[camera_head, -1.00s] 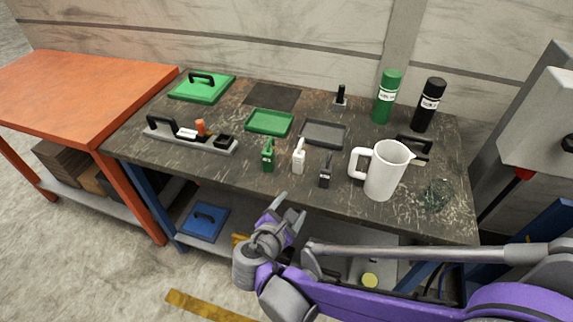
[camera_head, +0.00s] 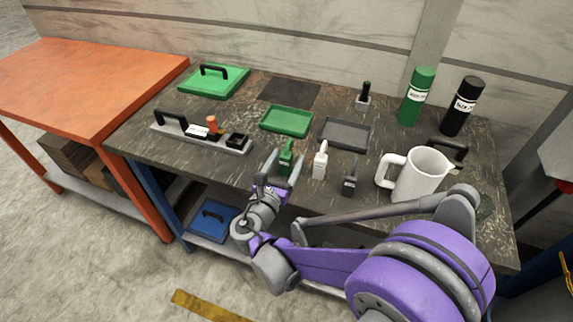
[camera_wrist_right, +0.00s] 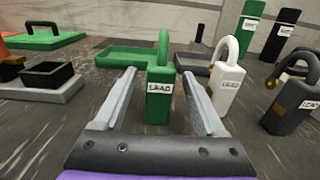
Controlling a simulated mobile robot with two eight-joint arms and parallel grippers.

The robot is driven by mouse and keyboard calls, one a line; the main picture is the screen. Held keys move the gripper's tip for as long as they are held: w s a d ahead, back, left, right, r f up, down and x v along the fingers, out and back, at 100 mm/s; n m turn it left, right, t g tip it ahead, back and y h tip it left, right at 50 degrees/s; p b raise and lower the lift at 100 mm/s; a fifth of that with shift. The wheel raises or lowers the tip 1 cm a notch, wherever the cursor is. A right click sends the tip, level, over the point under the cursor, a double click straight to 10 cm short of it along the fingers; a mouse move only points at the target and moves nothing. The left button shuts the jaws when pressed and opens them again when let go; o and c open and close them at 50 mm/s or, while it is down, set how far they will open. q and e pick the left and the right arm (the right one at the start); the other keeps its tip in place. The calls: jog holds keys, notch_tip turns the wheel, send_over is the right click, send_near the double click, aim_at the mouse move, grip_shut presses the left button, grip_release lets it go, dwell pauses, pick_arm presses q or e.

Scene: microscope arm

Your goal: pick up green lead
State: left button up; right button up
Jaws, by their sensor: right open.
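The green lead (camera_head: 286,158) is a small green padlock-like block with a looped top, standing upright near the table's front edge. In the right wrist view the green lead (camera_wrist_right: 159,95) shows a white "LEAD" label and stands between the finger lines, toward their far ends. My right gripper (camera_head: 283,168) is open around it, one finger on each side. The right wrist view shows the open fingers (camera_wrist_right: 162,100) with a visible gap on both sides of the block. My left gripper is out of view.
A white lead (camera_head: 320,160) and a dark lead (camera_head: 350,180) stand to the right. A green tray (camera_head: 286,121) and grey tray (camera_head: 345,134) lie behind. A white pitcher (camera_head: 420,175) stands at right, a grey microscope-arm-like fixture (camera_head: 200,138) at left.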

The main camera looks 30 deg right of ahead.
aim_at(291, 152)
jog(key=x, duration=0.3)
jog(key=shift+w+d, duration=0.25)
grip_shut()
